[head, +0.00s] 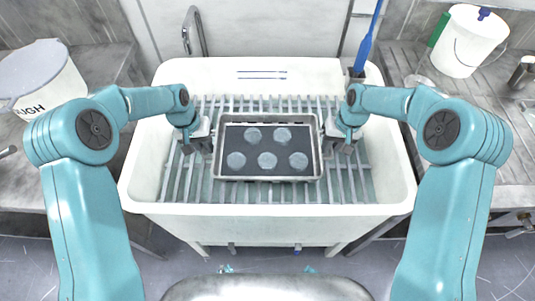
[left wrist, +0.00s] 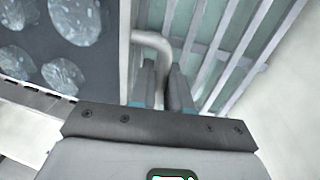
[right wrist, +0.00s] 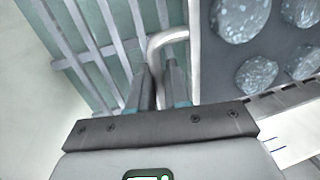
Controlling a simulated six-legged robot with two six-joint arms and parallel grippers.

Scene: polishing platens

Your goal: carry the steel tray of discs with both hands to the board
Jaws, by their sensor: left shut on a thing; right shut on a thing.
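The steel tray (head: 266,179) is in the middle of the head view, over the slatted rack in the white sink. Several round, speckled grey discs (head: 267,160) lie apart on its dark inner surface. My left gripper (head: 209,146) is shut on the tray's left handle, a bent steel bar (left wrist: 152,40) in the left wrist view. My right gripper (head: 339,146) is shut on the right handle, which shows in the right wrist view (right wrist: 165,37). The tray looks about level. I cannot tell whether it touches the slats. Which surface is the board is not clear.
The white sink (head: 265,208) has grey slats (head: 355,185) across it. A white bucket (head: 467,42) stands on the ribbed right drainer (head: 470,98). A white tub (head: 45,75) stands at left. A blue-handled brush (head: 368,38) rises at the sink's back right corner.

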